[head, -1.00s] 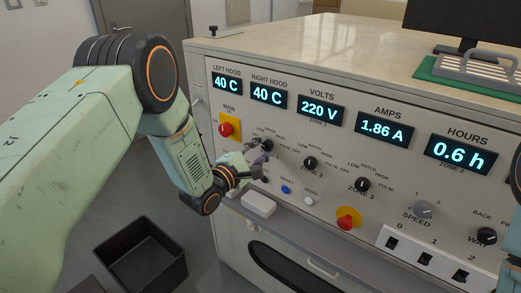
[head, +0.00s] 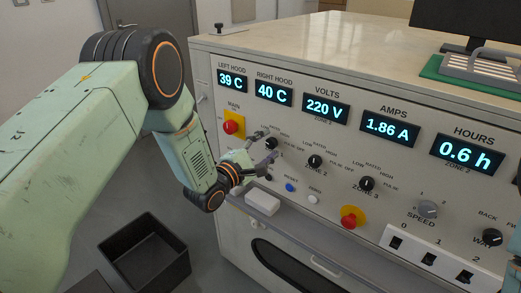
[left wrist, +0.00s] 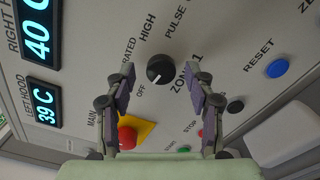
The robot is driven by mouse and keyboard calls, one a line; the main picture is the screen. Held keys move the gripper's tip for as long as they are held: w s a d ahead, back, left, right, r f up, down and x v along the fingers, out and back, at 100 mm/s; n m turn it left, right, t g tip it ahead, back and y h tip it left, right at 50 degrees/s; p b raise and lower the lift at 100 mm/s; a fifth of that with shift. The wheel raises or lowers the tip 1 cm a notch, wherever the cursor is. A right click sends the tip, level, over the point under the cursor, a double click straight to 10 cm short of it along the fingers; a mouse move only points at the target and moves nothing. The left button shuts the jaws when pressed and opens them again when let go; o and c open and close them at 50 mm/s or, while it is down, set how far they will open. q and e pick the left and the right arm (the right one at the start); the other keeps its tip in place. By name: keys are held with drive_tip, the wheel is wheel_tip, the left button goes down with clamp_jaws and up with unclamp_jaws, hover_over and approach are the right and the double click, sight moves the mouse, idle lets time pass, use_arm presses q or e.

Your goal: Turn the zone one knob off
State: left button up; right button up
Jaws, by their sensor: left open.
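The zone one knob (head: 270,143) is a small black dial on the grey front panel. In the left wrist view the knob (left wrist: 160,68) shows whole, with a white mark on its lower-left side, toward the OFF label (left wrist: 141,91). My left gripper (head: 267,146) is at the panel in front of the knob. In the left wrist view its open fingers (left wrist: 159,76) stand one on each side of the knob, with a gap on both sides. Nothing is held. The LOW label is not visible in that view. My right gripper is not in view.
Close by are a red main button (head: 232,127) on a yellow plate, the zone two knob (head: 315,161), a blue reset button (head: 290,187) and a white block (head: 262,202) on the ledge. A black bin (head: 148,255) stands on the floor.

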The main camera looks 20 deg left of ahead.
use_arm(q)
drive_tip(key=v, duration=1.2)
drive_tip(key=shift+r, duration=0.1)
drive_tip(key=shift+w, duration=0.1)
drive_tip(key=s+f+m+g+y, duration=0.2)
drive_tip(key=s+f+m+g, duration=0.2)
drive_tip(key=s+f+m, duration=0.3)
drive_tip(key=s+f+m+g+y, duration=0.2)
drive_tip(key=s+f+m+g, duration=0.3)
drive_tip(key=f, duration=0.4)
drive_tip(key=s+f+m+g+y, duration=0.1)
drive_tip(key=s+f+m+g, duration=0.2)
drive_tip(key=s, duration=0.9)
drive_tip(key=s+f+m+g+y, duration=0.1)
drive_tip(key=s+f+m+g, duration=0.3)
drive_tip(key=s, duration=0.8)
drive_tip(key=shift+s+d+g, duration=0.15)
drive_tip(key=shift+d+g, duration=0.1)
drive_tip(key=shift+g, duration=0.25)
